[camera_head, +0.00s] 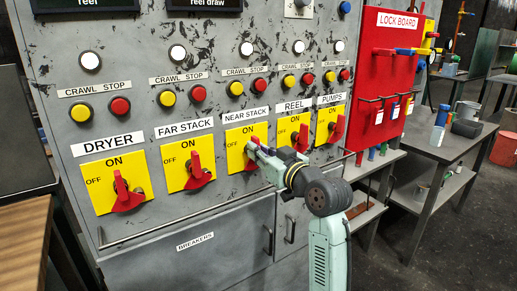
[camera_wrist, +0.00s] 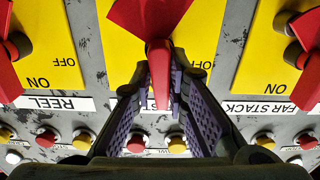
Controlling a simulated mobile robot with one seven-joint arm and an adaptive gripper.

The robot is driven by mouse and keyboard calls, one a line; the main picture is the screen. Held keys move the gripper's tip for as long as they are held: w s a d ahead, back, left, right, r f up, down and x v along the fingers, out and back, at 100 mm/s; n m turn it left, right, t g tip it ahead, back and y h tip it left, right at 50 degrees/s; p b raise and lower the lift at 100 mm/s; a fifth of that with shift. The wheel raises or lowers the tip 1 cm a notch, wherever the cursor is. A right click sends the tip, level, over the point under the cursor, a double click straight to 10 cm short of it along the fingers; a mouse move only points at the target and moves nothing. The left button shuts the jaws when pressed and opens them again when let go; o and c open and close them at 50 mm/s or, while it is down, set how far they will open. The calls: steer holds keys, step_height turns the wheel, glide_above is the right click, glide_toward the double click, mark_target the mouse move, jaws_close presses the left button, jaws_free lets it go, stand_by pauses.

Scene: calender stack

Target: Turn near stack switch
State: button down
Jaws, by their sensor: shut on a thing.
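The NEAR STACK switch has a yellow plate (camera_head: 235,161) with ON at the top and OFF at the left, under the NEAR STACK label (camera_head: 246,114). Its red handle (camera_head: 253,142) is mostly hidden by my gripper (camera_head: 257,150) in the head view. The wrist view is upside down. It shows the red handle (camera_wrist: 152,20) with its narrow lever between the two purple-padded fingers of my gripper (camera_wrist: 161,72). My gripper is shut on the lever, which points toward the label, the ON side. The plate (camera_wrist: 104,50) shows behind it.
Similar switches flank it: FAR STACK (camera_head: 176,178) and DRYER (camera_head: 100,194) to the left, REEL (camera_head: 285,136) and PUMPS (camera_head: 324,122) to the right. Several buttons (camera_head: 235,88) sit above. A rail (camera_head: 165,234) runs below. A red lock board (camera_head: 377,45) stands at the right.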

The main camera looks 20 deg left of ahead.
steer(key=shift+w+d+m, duration=0.1)
steer(key=shift+m, duration=0.2)
steer(key=c, duration=1.5)
jaws_free()
steer(key=shift+c, duration=0.2)
steer(key=v, duration=1.2)
